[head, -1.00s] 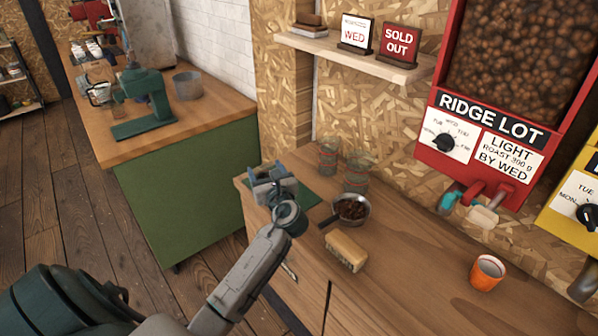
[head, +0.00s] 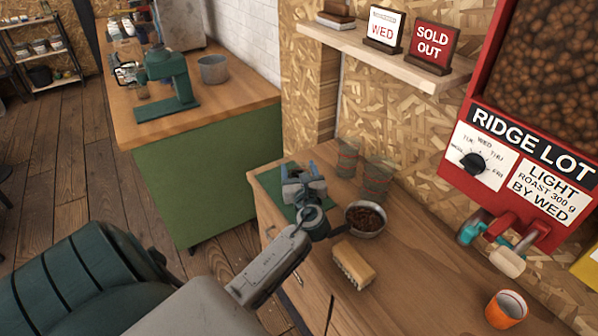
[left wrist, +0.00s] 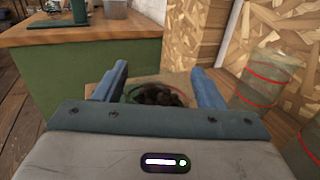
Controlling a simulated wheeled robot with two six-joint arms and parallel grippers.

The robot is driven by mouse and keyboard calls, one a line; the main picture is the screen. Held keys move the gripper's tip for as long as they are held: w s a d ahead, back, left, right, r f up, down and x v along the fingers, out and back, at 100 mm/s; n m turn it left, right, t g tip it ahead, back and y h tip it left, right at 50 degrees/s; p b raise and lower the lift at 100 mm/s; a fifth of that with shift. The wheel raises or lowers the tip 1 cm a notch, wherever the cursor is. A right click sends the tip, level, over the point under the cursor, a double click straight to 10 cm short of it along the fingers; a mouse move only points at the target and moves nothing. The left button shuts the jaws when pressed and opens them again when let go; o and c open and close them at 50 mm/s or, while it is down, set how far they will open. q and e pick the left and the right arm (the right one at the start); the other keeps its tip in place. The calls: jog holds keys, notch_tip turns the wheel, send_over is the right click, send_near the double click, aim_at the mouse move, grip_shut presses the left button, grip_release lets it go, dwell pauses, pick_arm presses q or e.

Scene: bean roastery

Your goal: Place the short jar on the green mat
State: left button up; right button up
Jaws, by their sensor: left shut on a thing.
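My left gripper (head: 303,175) is shut on a short jar of dark beans, over the green mat (head: 268,178) at the counter's far left end. In the left wrist view the jar's glass rim and beans (left wrist: 158,96) show between the two blue fingers of the gripper (left wrist: 162,82). The gripper body hides the jar's lower part, so I cannot tell whether its base touches the mat. My right gripper is in neither view.
Two tall glass jars with red bands (head: 347,158) (head: 377,178) stand at the wall. A metal pan of beans (head: 365,219) and a wooden brush (head: 352,264) lie nearer. An orange cup (head: 506,309) stands at the right, with clear counter between.

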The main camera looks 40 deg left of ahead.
pick_arm(q)
jog(key=shift+f, duration=0.5)
jog(key=o, duration=1.6)
jog(key=shift+c, duration=0.2)
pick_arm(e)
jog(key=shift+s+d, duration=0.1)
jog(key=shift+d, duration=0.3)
pick_arm(q)
jog(key=b+v, duration=0.2)
jog(key=v, duration=0.8)
jog(key=shift+s+d+b, duration=0.25)
jog(key=shift+b, duration=0.15)
jog(key=shift+v, duration=0.75)
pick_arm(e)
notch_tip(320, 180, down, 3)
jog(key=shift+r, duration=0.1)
